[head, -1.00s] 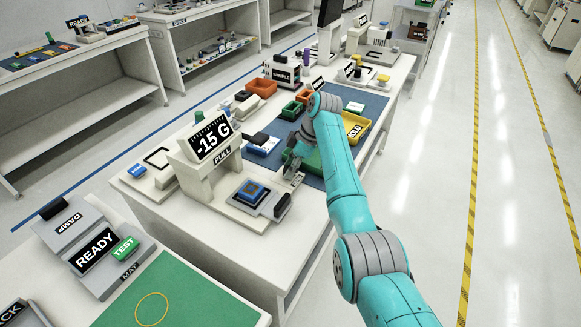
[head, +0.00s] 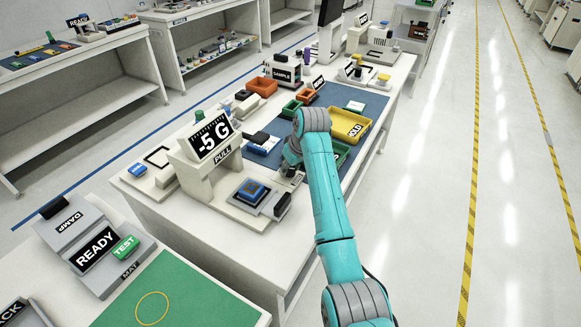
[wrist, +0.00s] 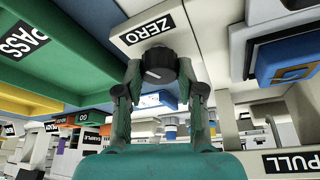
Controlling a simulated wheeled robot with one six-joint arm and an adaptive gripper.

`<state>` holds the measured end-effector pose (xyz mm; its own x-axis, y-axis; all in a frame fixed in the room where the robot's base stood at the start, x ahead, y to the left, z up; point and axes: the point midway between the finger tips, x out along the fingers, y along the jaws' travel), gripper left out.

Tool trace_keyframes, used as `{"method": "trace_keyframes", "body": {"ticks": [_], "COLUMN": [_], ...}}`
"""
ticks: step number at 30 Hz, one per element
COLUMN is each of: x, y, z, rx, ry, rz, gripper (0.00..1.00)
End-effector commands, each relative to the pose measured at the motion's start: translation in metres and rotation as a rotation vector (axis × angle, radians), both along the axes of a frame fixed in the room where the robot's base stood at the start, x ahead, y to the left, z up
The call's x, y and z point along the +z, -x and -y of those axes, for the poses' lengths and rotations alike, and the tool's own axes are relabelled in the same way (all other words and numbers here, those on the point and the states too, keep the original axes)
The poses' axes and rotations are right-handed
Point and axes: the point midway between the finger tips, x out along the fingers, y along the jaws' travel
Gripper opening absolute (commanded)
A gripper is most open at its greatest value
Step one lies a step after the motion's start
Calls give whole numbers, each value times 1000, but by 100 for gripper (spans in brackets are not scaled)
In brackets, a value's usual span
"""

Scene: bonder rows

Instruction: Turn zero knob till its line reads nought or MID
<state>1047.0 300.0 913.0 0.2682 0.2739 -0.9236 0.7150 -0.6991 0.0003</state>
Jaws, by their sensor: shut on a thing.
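The zero knob (wrist: 160,62) is a dark round knob with a short white line on its face, beside the black ZERO label (wrist: 147,27). In the wrist view the fingers of my gripper (wrist: 158,76) are shut on it, one on each side. The knob's white line is tilted, not square to the label. In the head view my gripper (head: 290,171) is low beside the pull tester (head: 201,172), and the knob is hidden there.
A blue and orange part (head: 251,190) sits on the tester's base. A yellow HOLD tray (head: 351,124) and green trays lie close beyond my arm on the blue mat (head: 374,106). The READY panel (head: 97,248) stands on the near bench. The aisle at right is clear.

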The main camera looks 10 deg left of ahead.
Motion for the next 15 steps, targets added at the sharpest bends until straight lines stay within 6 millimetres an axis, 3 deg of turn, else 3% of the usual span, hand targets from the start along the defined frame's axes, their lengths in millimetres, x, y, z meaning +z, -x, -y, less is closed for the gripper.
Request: {"method": "trace_keyframes", "body": {"ticks": [15], "x": [0], "y": [2], "z": [-3], "rx": [-485], "ry": [1], "rz": [0], "gripper": [3]}}
